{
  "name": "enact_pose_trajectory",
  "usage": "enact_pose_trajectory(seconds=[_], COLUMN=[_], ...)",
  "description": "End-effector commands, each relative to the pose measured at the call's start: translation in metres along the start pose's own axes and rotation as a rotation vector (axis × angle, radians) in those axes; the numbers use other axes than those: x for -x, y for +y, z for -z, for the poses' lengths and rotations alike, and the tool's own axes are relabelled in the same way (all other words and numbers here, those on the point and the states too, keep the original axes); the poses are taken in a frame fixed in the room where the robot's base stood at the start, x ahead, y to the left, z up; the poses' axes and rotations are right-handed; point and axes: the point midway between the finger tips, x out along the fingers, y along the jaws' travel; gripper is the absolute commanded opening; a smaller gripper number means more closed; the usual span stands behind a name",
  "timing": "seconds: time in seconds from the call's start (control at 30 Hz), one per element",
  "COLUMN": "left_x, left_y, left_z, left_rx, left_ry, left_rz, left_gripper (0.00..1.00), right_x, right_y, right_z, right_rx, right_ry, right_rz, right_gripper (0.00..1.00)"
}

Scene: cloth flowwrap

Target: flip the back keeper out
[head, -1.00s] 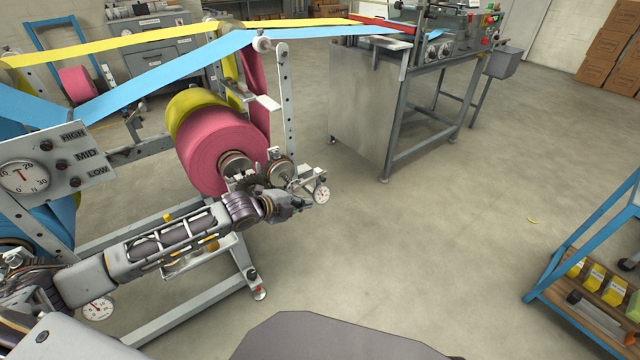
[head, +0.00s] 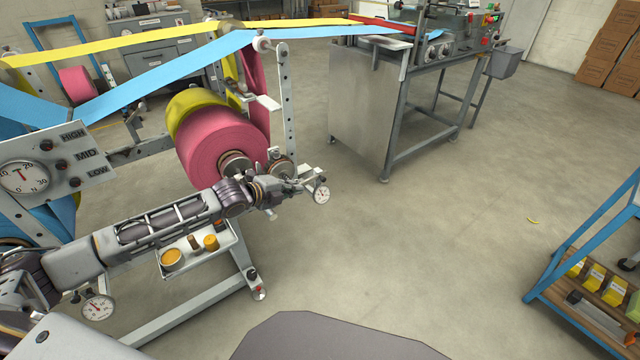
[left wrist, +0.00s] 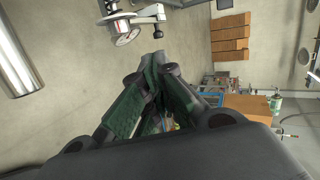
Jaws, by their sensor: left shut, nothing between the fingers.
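The large pink roll (head: 222,150) sits on a spindle whose metal hub (head: 236,164) faces me. A round metal disc (head: 281,168) and a white dial gauge (head: 321,194) are at the end of the stand beside it. My left gripper (head: 300,185) is just in front of the disc and left of the gauge. I cannot tell whether it touches them. In the left wrist view its fingers (left wrist: 157,62) are together and empty, below a gauge on a metal bracket (left wrist: 128,25). I cannot make out the back keeper; it may be hidden behind my arm. My right gripper is out of view.
Yellow (head: 100,42) and blue (head: 165,72) webs run overhead to a grey machine (head: 358,105). A small tray (head: 200,250) with yellow-topped items is below my left forearm. A blue cart (head: 560,300) stands at the right.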

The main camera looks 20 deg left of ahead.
Motion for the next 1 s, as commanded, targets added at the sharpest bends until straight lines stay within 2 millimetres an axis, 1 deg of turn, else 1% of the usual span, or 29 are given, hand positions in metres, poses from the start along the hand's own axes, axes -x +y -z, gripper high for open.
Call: enact_pose_trajectory(seconds=[0.27, 0.53, 0.87, 1.0], left_x=[-0.015, -0.035, -0.061, -0.072], left_y=[0.000, 0.000, 0.000, 0.000], left_z=[0.000, 0.000, 0.000, 0.001], left_rx=[0.002, 0.003, 0.002, 0.002], left_ry=[0.000, 0.001, 0.000, 0.001], left_rz=[0.002, 0.001, 0.002, 0.001], left_gripper=[0.00, 0.00, 0.00, 0.00], right_x=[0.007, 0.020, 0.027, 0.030], right_y=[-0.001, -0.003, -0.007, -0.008], right_z=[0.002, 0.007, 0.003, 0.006], right_rx=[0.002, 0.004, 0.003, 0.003], right_ry=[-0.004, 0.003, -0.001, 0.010], right_rz=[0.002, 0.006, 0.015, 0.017], right_gripper=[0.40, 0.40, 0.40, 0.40])
